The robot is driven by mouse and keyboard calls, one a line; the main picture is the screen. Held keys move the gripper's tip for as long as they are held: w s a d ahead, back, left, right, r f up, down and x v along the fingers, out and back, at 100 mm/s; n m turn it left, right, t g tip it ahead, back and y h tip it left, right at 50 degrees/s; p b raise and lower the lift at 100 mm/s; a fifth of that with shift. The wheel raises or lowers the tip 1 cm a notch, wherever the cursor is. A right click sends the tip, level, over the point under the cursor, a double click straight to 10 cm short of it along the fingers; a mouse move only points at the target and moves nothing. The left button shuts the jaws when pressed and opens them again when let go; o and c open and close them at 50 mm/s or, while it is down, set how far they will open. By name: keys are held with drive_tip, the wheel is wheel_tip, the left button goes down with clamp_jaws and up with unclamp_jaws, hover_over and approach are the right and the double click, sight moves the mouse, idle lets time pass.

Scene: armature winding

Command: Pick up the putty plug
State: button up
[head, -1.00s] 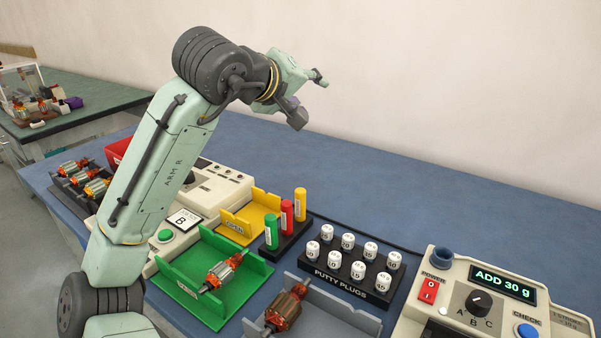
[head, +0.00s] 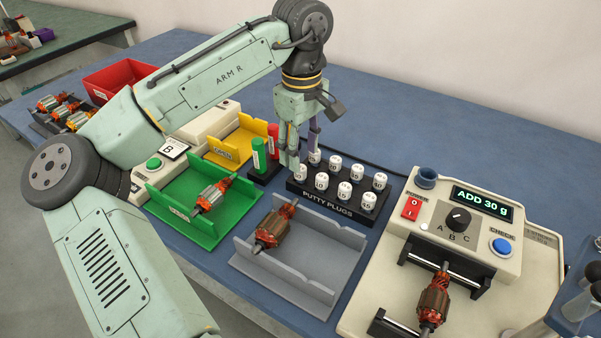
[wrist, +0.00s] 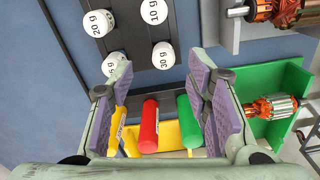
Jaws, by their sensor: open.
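The putty plugs are white, numbered cylinders in a black rack (head: 330,202) labelled PUTTY PLUGS, right of centre in the head view. My gripper (head: 304,156) is open and empty, pointing down over the rack's left end; its fingers hide part of the back-left plugs. In the wrist view my gripper (wrist: 160,78) has its purple pads spread wide. Another plug (wrist: 113,63) is partly covered by the left finger. Plugs marked 20 g (wrist: 98,23) and 10 g (wrist: 154,11) are farther off.
Red (head: 273,141) and green (head: 259,154) cylinders stand close left of the rack. A grey tray (head: 310,262) and green tray (head: 172,213) hold armatures. The balancing machine (head: 375,305) at right displays "ADD 30 g". Blue bench behind the rack is clear.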

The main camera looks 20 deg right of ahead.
drive_tip(key=shift+s+a+f+p, duration=0.15)
drive_tip(key=shift+f+p, duration=0.15)
drive_tip(key=shift+f, duration=1.6)
drive_tip(key=shift+c, duration=0.5)
drive_tip(key=c, duration=0.9)
